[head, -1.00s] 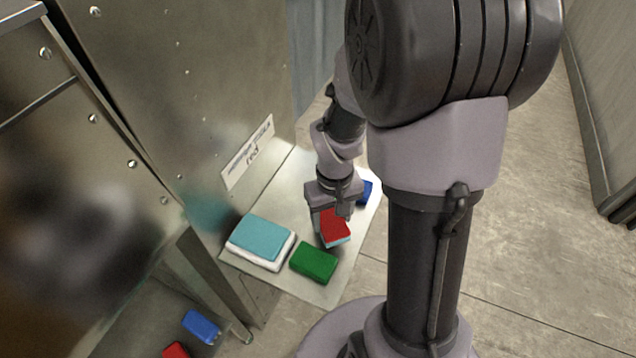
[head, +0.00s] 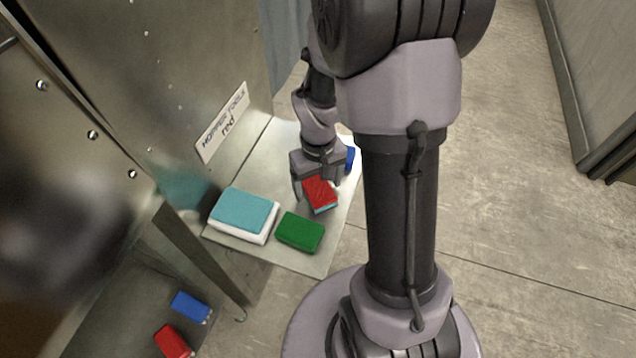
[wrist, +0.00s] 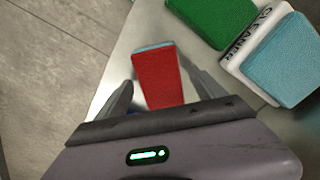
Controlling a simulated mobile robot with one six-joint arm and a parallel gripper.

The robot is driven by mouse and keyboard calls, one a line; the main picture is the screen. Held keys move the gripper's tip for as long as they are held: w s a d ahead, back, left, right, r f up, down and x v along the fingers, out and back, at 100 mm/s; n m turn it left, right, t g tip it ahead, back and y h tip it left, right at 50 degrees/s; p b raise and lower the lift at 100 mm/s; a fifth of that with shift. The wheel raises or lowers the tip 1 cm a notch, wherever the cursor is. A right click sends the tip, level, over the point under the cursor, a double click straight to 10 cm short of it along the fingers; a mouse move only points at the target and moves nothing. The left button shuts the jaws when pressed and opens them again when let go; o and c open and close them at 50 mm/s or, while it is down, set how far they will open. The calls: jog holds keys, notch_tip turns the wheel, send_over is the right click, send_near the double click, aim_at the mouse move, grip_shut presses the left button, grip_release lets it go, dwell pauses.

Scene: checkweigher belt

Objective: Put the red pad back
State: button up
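The red pad (head: 320,193), with a teal underside, is on the metal shelf (head: 275,148) just below my gripper (head: 317,190). In the wrist view the red pad (wrist: 160,78) lies between the two fingers of my gripper (wrist: 160,77). Narrow gaps seem to show between the fingers and the pad's sides, so my gripper looks open around it. The pad's near end is partly hidden by my gripper's body.
A green pad (head: 300,232) lies close by. A teal pad (head: 243,209) sits on a white block (head: 262,238) marked "CLEANER" in the wrist view. A blue object (head: 350,158) is partly hidden behind my gripper. Lower down are a blue block (head: 190,306) and a red block (head: 173,341).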

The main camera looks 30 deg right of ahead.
aim_at(318, 188)
notch_tip(318, 188, up, 12)
jog(key=p, duration=0.5)
jog(key=s+a+r+m+t+y, duration=0.1)
jog(key=s+a+r+t, duration=0.2)
jog(key=s+a+r, duration=0.2)
jog(key=s+a+r+m+t+y, duration=0.1)
jog(key=s+a+r+m+t, duration=0.1)
jog(key=s+a+r, duration=0.4)
jog(key=a+r, duration=0.3)
jog(key=r, duration=0.2)
jog(key=shift+a+t, duration=0.3)
jog(key=shift+t, duration=0.1)
jog(key=shift+s+f+b, duration=0.1)
jog(key=shift+f+b, duration=0.45)
jog(key=shift+f, duration=0.15)
